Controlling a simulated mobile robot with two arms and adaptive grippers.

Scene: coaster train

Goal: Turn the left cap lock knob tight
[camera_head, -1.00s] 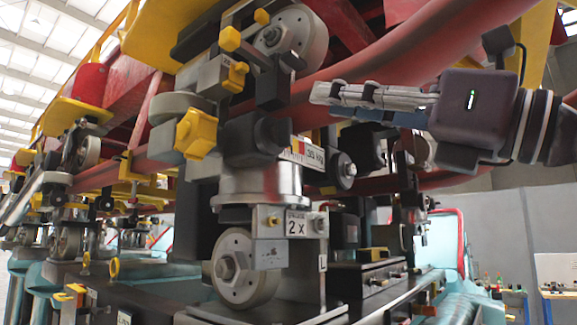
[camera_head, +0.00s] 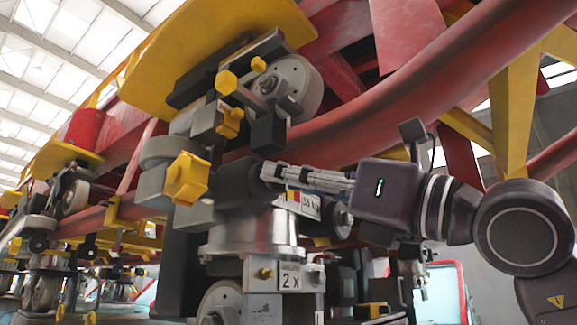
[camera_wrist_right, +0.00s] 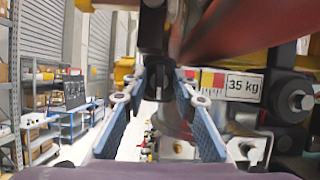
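Several yellow knobs show on the train's wheel assembly in the head view: a large lobed knob (camera_head: 187,179), a smaller one (camera_head: 229,122) above it, and a hex one (camera_head: 226,82) higher up. I cannot tell which is the left cap lock knob. My right gripper (camera_head: 268,172) is beside the assembly, right of the large knob. In the right wrist view my right gripper (camera_wrist_right: 158,82) is open, with a dark block (camera_wrist_right: 155,72) visible between its fingers. My left gripper is out of view.
A thick red rail (camera_head: 370,105) runs above my right gripper. A "35 kg" label (camera_wrist_right: 243,86) and a dark bolted block (camera_wrist_right: 292,100) are close on the right in the wrist view.

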